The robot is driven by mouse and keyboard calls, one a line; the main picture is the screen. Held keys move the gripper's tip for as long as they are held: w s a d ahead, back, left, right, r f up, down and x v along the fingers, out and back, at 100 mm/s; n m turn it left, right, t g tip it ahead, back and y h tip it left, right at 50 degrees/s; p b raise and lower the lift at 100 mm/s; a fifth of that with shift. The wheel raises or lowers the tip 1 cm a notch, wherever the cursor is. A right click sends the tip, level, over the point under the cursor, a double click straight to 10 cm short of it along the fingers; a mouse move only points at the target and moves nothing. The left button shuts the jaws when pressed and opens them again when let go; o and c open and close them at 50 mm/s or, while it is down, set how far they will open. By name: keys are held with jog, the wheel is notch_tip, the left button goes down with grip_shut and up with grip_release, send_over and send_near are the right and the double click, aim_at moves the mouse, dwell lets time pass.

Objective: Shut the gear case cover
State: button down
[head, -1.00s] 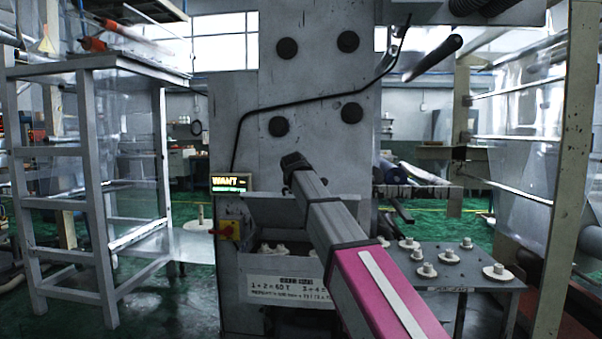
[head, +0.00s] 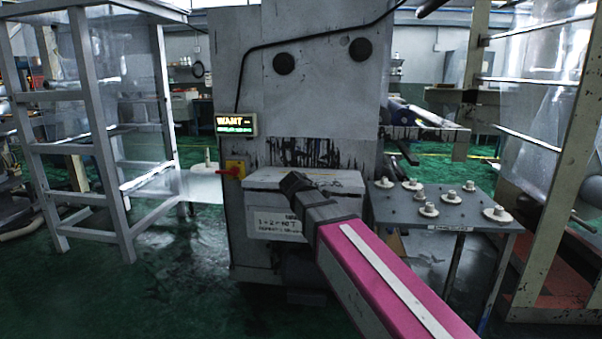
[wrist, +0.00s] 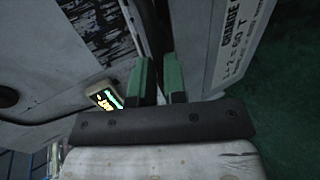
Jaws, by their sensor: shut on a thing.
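The gear case cover (head: 338,179) is a pale grey lid on the front of the grey tower. It lies down, close to level, over the gear case (head: 274,222), whose front carries a printed label. The gears inside are hidden. I cannot tell whether the lid's edge touches the case all round. My gripper is at the lid's front part in the head view (head: 290,186), partly hidden by my wrist. In the wrist view its two green fingers (wrist: 159,82) stand a little apart, shut on the cover; the gripped edge is dark and hard to make out.
A side table (head: 450,208) with several pale gears stands at right. A metal frame (head: 92,130) stands at left. Green floor between frame and tower is open.

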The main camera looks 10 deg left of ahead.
notch_tip(320, 180, down, 7)
jog(key=shift+s, duration=0.2)
dwell(0.3)
jog(key=c, duration=1.2)
grip_release()
jog(key=shift+o, duration=0.2)
jog(key=v, duration=1)
jog(key=shift+s+r, duration=0.25)
jog(key=shift+r, duration=0.1)
